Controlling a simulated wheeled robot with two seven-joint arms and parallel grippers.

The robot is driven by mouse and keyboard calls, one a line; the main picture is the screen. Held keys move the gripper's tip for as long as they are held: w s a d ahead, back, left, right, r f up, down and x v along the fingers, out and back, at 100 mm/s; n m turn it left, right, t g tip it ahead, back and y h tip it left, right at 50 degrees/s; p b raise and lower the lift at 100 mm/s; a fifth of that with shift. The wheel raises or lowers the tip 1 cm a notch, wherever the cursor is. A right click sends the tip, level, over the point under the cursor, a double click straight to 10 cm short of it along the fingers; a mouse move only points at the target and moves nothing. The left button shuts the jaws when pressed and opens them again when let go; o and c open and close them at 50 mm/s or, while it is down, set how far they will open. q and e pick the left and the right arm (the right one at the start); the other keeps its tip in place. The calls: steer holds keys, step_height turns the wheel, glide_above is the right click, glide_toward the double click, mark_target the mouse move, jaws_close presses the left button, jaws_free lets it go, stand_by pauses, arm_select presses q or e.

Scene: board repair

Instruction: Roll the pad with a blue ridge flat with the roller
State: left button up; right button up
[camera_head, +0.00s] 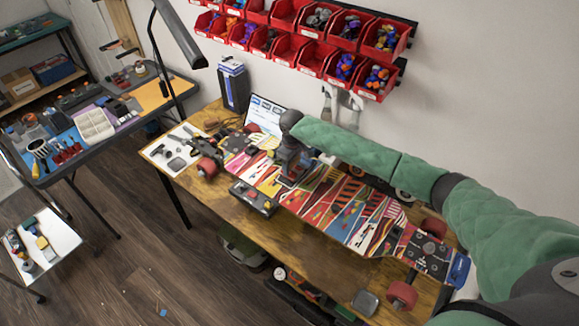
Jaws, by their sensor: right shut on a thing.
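My right arm comes in from the right in a green quilted sleeve. Its dark gripper (289,170) points down over the left-middle part of a colourful upturned skateboard (345,210). The gripper is shut on a small dark thing, likely the roller, mostly hidden by the fingers and close to the deck. I cannot tell whether it touches the deck. I cannot pick out a pad with a blue ridge for sure; a blue piece (460,268) shows at the board's right end. My left gripper is not in view.
The board lies on a wooden bench (310,245) with red wheels (402,295) sticking out. A black case (253,198) sits at the bench's front edge. A white sheet with tools (172,150) lies left. A screen (265,114) stands behind; red bins (340,68) hang on the wall.

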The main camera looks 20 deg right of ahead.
steer(key=shift+d+f, duration=0.15)
steer(key=shift+w+d, duration=1.05)
steer(key=shift+d, duration=0.2)
steer(key=shift+r, duration=0.25)
step_height(320, 180, up, 7)
steer(key=shift+a+f, duration=0.1)
stand_by(0.8)
